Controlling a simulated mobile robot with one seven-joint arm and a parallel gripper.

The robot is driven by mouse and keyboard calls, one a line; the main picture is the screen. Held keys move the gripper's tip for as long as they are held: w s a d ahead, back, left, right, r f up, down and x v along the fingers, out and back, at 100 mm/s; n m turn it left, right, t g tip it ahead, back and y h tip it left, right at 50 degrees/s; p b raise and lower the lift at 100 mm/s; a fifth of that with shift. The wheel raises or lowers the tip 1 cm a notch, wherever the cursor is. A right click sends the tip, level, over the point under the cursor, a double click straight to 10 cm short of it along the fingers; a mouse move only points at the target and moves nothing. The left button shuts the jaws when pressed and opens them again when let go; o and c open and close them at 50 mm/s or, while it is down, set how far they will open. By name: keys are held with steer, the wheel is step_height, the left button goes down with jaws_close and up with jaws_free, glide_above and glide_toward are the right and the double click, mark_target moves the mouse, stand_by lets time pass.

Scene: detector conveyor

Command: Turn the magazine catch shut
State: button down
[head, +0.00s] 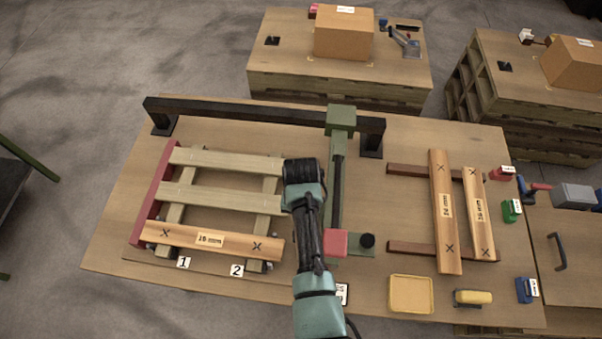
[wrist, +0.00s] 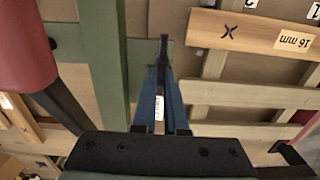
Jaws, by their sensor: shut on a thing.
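My gripper (wrist: 163,72) has two blue fingers, closed together at their tips on a small dark upright piece (wrist: 163,44), apparently the magazine catch. This piece stands over a green plate (wrist: 145,62), beside the green beam (wrist: 107,70). The fingertips hide its lower part, so I cannot tell its exact angle. In the head view my arm covers the gripper and the catch. The green beam (head: 337,185) carries a red block (head: 336,243), with a black knob (head: 367,240) to its right. The red block also fills the left of the wrist view (wrist: 22,45).
A slatted pallet frame (head: 220,197) with a 16 mm board (head: 210,239) lies left of my arm. A black rail (head: 235,113) spans the back. Loose boards (head: 446,215) rest at the right. A yellow tray (head: 411,294) and a yellow-handled tool (head: 473,297) lie at the front right.

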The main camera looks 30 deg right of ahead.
steer(key=c, duration=1)
jaws_free()
steer(key=shift+o, duration=0.2)
steer(key=shift+r, duration=0.1)
step_height(320, 180, up, 13)
steer(key=b, duration=0.2)
